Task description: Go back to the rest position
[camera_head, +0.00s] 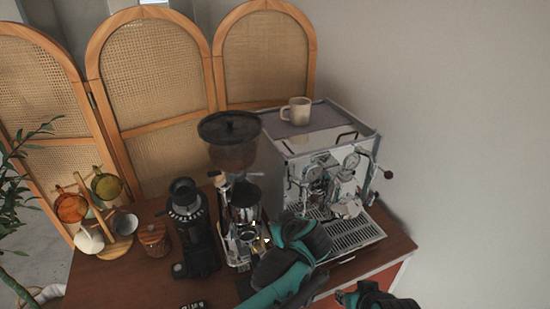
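My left gripper (292,243), teal and black, is in front of the coffee grinder (232,150) and the left front of the espresso machine (325,160). Its fingers are largely hidden behind its own body, so I cannot tell whether they are open or hold anything. My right gripper (372,297) is at the bottom edge, right of the left one, in front of the table's front edge. It is partly cut off, and its finger state is unclear.
A beige cup (296,111) stands on the espresso machine. A black hand grinder (190,225), a wooden lidded jar (153,240) and a mug rack (112,240) with several cups stand on the left of the wooden table (110,283). A rattan screen (150,75) stands behind.

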